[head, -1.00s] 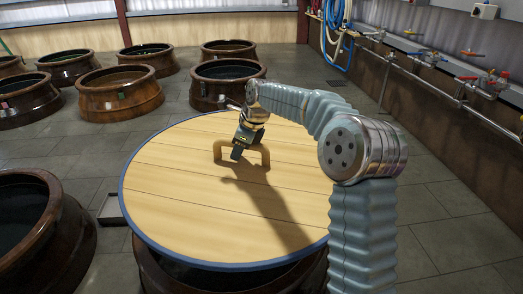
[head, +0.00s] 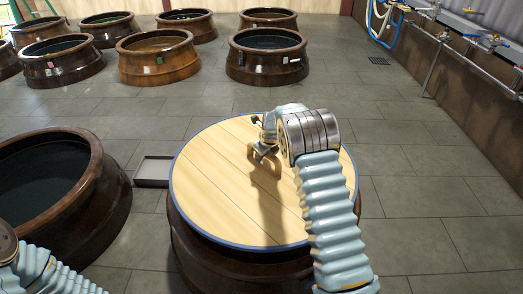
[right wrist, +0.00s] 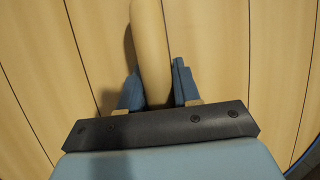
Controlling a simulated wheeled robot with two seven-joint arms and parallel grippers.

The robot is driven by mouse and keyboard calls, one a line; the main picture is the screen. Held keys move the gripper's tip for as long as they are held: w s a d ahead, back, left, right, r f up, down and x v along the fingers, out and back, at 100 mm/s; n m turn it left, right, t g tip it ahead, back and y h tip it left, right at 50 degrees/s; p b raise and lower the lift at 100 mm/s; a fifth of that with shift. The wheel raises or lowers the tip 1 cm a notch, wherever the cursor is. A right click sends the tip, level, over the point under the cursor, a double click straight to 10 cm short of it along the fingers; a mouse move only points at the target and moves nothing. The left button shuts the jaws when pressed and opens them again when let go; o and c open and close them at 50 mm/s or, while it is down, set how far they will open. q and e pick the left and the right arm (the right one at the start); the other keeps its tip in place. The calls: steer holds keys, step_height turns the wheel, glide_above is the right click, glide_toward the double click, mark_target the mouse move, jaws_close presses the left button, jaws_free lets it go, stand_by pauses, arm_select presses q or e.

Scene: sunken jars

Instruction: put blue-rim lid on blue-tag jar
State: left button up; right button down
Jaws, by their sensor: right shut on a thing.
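The blue-rim lid (head: 215,185) is a round plank disc with a thin blue edge and a wooden arch handle (head: 277,166). It lies roughly level over the mouth of a brown jar (head: 200,250) and hides the opening. I cannot tell whether it touches the jar's rim all round. No tag shows on this jar's visible side. My right gripper (head: 262,153) is shut on the handle; the right wrist view shows its blue fingers (right wrist: 150,92) on both sides of the handle (right wrist: 150,50). My left gripper is out of view; only part of my left arm shows.
An open jar (head: 95,205) stands close on the left, with a small dark tray (head: 153,172) on the floor between. Several open jars stand behind, one with a green tag (head: 160,59). Pipes and taps (head: 450,45) line the right wall. The floor right is clear.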

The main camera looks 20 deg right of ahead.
mark_target(264, 164)
step_height(264, 164, down, 6)
steer(key=b, duration=0.5)
steer(key=shift+f+b, duration=0.25)
steer(key=shift+b, duration=0.15)
step_height(264, 164, down, 2)
steer(key=shift+f+b, duration=0.15)
steer(key=shift+b, duration=0.3)
steer(key=shift+f, duration=0.25)
